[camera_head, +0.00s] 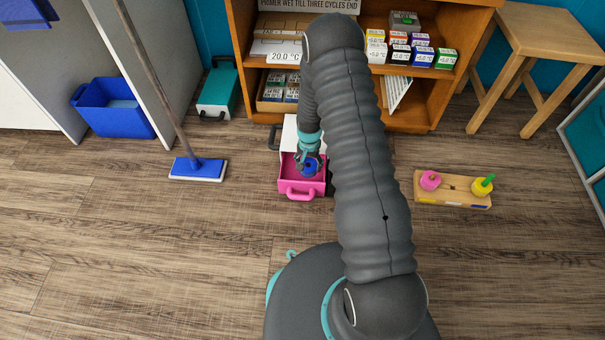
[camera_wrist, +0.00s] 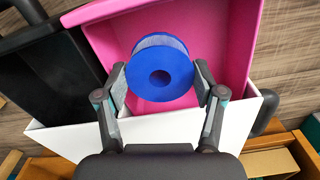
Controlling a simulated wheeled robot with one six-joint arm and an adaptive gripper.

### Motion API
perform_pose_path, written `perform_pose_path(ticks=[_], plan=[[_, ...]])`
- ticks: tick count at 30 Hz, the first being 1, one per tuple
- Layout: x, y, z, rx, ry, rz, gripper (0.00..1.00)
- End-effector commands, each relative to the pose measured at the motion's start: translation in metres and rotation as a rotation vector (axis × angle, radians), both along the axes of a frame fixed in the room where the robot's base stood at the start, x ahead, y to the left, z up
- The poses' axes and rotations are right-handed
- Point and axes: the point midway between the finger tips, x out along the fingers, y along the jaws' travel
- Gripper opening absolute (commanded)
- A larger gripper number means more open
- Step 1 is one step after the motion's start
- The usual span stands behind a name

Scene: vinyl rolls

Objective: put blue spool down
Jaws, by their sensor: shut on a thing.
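The blue spool (camera_wrist: 160,72) is between the two fingers of my gripper (camera_wrist: 161,92), which is shut on it. In the wrist view its round face with a centre hole points toward the camera. The spool is over the open pink drawer (camera_wrist: 112,42); I cannot tell whether it touches the drawer floor. In the head view my gripper (camera_head: 309,160) is above the pink drawer (camera_head: 302,190), with the blue spool (camera_head: 308,170) partly hidden by the fingers. The drawer juts out from a white box (camera_head: 289,134) on the floor.
A low wooden stand (camera_head: 455,200) holds a pink and a yellow spool at right. A blue mop (camera_head: 198,167) and a blue bin (camera_head: 115,108) are at left. A wooden shelf (camera_head: 420,115) stands behind, a stool (camera_head: 540,40) at back right. Floor between is clear.

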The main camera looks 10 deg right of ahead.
Motion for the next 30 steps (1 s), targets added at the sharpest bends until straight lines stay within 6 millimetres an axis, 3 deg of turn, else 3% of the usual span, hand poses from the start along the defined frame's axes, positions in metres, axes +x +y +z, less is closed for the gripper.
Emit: perform_pose_path(ticks=[6, 18, 30], plan=[[0.001, 0.019, -0.012, 0.000, 0.000, 0.000, 0.18], [0.000, 0.020, -0.052, 0.000, 0.000, 0.000, 0.18], [0.001, 0.020, -0.057, 0.000, 0.000, -0.001, 0.18]])
